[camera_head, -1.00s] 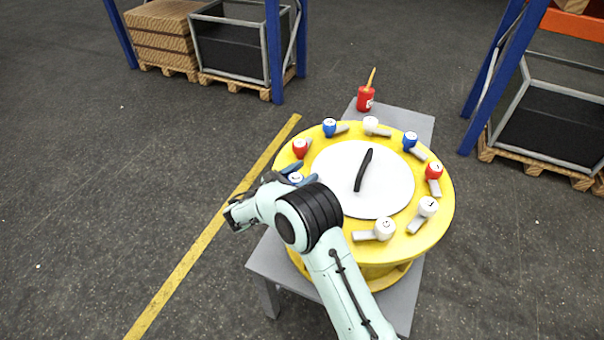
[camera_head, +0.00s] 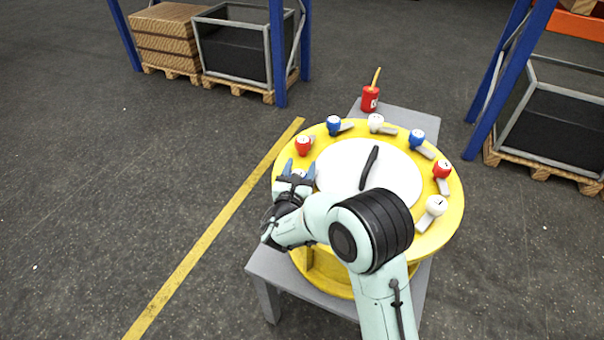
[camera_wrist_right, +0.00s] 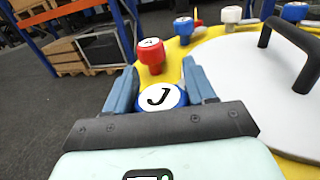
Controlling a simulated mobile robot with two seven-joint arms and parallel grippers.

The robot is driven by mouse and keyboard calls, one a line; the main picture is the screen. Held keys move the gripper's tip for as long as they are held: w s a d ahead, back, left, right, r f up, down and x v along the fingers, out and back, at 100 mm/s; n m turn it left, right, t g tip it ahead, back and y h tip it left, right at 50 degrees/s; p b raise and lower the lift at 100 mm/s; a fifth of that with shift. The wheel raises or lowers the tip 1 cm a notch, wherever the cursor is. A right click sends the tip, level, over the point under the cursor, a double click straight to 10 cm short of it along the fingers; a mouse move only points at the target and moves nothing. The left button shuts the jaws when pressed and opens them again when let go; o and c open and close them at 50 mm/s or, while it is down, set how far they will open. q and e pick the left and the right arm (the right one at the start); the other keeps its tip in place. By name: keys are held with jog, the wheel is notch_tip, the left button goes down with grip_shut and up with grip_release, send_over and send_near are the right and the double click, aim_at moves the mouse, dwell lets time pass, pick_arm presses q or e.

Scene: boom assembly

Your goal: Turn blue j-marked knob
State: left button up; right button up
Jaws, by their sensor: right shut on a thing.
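The blue j-marked knob (camera_wrist_right: 160,97) shows in the right wrist view with a white top and a black J. It sits on the yellow round board (camera_head: 450,215), near its left edge. My right gripper (camera_wrist_right: 160,85) has its blue-grey fingers on either side of the knob and is shut on it. In the head view the right gripper (camera_head: 299,170) covers most of this knob. My left gripper is not in view.
A red knob (camera_head: 304,146) stands just beyond my gripper. Blue, white and red knobs ring the white disc (camera_head: 390,180), which bears a black handle (camera_head: 369,167). A red pot (camera_head: 370,98) stands on the grey table (camera_head: 410,120) behind.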

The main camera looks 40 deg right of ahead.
jog(key=shift+w+a+n+t+y+b, duration=0.1)
jog(key=shift+a+n+t+y+b, duration=0.05)
jog(key=shift+n+t+y+b, duration=0.6)
jog(key=shift+t+y, duration=0.25)
jog(key=o, duration=0.9)
jog(key=shift+o, duration=0.2)
notch_tip(320, 180, up, 20)
jog(key=p, duration=0.3)
